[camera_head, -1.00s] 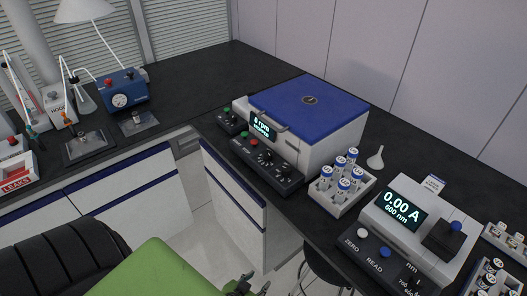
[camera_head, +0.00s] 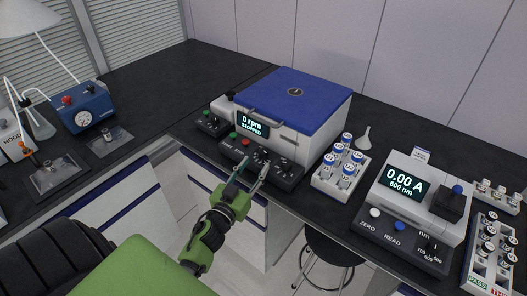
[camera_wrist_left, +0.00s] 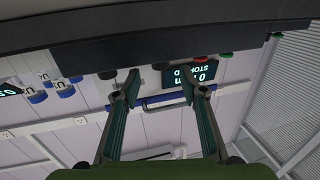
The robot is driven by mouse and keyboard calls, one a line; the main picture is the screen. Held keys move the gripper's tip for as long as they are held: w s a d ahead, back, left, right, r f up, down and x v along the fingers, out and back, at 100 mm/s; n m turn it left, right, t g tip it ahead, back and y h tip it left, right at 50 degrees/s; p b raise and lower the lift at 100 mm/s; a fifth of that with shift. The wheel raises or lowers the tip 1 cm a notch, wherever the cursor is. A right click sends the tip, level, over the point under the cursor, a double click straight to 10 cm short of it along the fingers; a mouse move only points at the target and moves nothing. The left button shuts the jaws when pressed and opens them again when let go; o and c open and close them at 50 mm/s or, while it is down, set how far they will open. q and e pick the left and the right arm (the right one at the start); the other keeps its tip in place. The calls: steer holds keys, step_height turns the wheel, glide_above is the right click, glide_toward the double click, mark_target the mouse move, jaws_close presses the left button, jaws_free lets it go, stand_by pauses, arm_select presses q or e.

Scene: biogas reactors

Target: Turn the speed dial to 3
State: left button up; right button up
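The centrifuge (camera_head: 298,112) is a white box with a blue lid, and its display (camera_head: 252,123) reads 0 rpm STOPPED. A dark control panel (camera_head: 278,172) at its front carries a green button, a red button and black dials (camera_head: 263,156). The dial labels are too small to read, so I cannot tell the speed dial or its setting. My left gripper (camera_head: 252,172) is in front of this panel, its two fingers apart and empty, with one fingertip near the dials. The left wrist view shows the scene upside down, with the open fingers (camera_wrist_left: 160,86) near the display. My right gripper is not in view.
A rack of blue-capped tubes (camera_head: 341,172) stands right of the panel. A photometer (camera_head: 425,195) reading 0.00 A stands further right. A small dark box with buttons (camera_head: 212,124) sits to the left. A black stool (camera_head: 335,245) is below the bench edge.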

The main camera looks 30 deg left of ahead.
mark_target(262, 156)
arm_select(q)
steer(key=w, duration=0.4)
steer(key=w+a, duration=0.1)
steer(key=w, duration=0.1)
steer(key=shift+w, duration=0.7)
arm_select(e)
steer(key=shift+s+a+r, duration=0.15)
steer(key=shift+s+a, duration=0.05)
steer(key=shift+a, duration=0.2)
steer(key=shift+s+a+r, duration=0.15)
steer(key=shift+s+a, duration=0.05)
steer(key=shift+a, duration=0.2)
arm_select(q)
jaws_close()
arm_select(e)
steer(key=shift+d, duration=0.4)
